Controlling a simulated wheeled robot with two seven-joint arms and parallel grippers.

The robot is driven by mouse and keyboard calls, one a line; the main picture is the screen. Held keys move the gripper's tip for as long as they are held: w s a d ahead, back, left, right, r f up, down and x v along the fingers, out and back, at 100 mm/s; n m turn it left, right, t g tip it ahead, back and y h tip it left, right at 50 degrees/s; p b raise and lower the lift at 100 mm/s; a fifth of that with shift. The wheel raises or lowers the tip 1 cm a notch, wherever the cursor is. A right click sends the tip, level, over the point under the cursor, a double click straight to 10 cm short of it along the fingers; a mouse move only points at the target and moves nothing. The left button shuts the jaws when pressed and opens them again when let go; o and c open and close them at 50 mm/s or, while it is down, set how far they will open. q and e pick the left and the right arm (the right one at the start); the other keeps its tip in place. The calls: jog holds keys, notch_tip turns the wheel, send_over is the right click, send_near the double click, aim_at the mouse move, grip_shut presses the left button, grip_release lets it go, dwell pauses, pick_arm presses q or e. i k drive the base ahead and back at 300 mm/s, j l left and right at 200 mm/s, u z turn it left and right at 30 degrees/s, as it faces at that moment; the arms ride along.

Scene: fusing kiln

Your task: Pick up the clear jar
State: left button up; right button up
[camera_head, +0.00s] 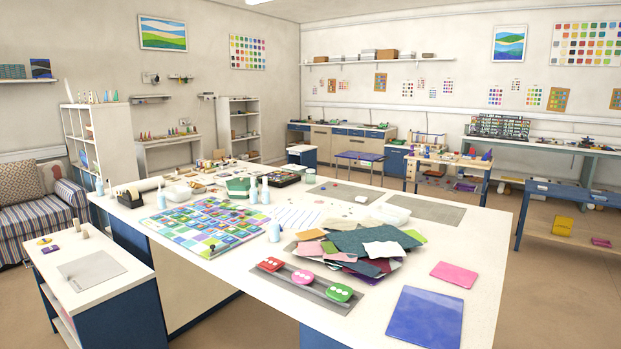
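No clear jar can be made out for certain in the head view. A small pale container (274,231) stands upright on the big white table (230,288), beside the sheet of coloured squares; it is too small to tell whether it is clear. Pale bottles (254,192) stand farther back, near the green item. Neither of my grippers is in view.
Coloured sheets (374,241) are piled mid-table. A grey tray (311,291) with red, pink and green pieces lies at the front. A blue sheet (426,316) lies at the front right. A low side table (128,275) stands at the left. Floor is open at right.

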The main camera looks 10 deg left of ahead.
aim_at(309, 177)
jog(key=i+l+z, duration=0.2)
jog(key=l, duration=0.15)
jog(key=l+z, duration=0.15)
jog(key=l, duration=0.25)
jog(key=i+l+z, duration=0.2)
jog(key=l, duration=0.15)
jog(key=i+l+z, duration=0.3)
jog(key=i+l, duration=0.15)
jog(key=i+l+z, duration=0.55)
jog(key=i, duration=0.4)
jog(key=i+l+u, duration=0.15)
jog(key=i+u, duration=0.25)
jog(key=i, duration=2.95)
jog(key=i+u, duration=0.15)
jog(key=i, duration=0.65)
jog(key=i+l+u, duration=0.1)
jog(key=i, duration=0.75)
jog(key=i+j+u, duration=0.15)
jog(key=i+u, duration=0.55)
jog(key=u, duration=0.15)
jog(key=i+u, duration=0.45)
jog(key=i+l+u, duration=0.2)
jog(key=u, duration=0.25)
jog(key=i+j+u, duration=0.1)
jog(key=i+u, duration=0.35)
jog(key=i, duration=0.4)
jog(key=i+l+u, duration=0.2)
jog(key=i+u, duration=0.2)
jog(key=i, duration=0.45)
